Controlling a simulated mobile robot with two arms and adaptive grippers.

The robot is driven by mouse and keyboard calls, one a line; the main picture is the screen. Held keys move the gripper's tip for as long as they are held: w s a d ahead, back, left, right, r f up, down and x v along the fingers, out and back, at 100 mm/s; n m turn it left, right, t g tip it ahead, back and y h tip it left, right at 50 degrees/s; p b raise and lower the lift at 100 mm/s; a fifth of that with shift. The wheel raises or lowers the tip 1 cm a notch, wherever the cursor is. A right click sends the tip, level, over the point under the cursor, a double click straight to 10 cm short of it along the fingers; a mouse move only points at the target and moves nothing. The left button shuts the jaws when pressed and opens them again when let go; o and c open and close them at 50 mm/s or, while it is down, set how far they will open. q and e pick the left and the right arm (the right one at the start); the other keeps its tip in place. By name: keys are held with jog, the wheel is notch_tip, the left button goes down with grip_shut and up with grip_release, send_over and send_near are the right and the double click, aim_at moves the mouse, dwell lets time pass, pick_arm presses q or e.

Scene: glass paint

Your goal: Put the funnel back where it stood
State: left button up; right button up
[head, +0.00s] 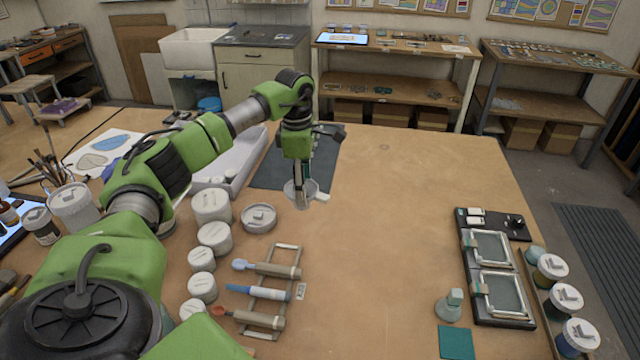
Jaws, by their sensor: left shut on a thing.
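My left arm reaches in from the left, and my left gripper (304,180) points down over the middle of the table, at the front edge of the dark mat. It is shut on a pale, see-through, cup-like piece that looks like the funnel (294,192). The fingers partly hide the funnel, and its lower end is hard to make out. I cannot tell for sure how high it is above the table (400,230). My right gripper is out of view.
Several white-lidded jars (211,204) and a round dish (259,218) stand left of the gripper. A tool rack (270,318) lies nearer. A dark tray (512,323) with two framed panes, several paint jars (551,266) and a small bottle (449,307) are right. The table's middle right is clear.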

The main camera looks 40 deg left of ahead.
pick_arm(q)
jog(key=shift+f+b, duration=0.4)
jog(key=shift+f, duration=0.05)
jog(key=shift+s+f+b, duration=0.1)
jog(key=shift+f+b, duration=0.5)
jog(key=shift+f, duration=0.1)
jog(key=shift+f+b, duration=0.7)
jog(key=shift+f, duration=0.2)
jog(key=shift+f+b, duration=0.3)
jog(key=shift+f, duration=0.7)
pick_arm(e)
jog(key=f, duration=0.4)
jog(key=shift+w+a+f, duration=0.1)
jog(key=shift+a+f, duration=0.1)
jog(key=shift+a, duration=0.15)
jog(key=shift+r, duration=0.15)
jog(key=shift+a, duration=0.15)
pick_arm(q)
jog(key=shift+f, duration=0.4)
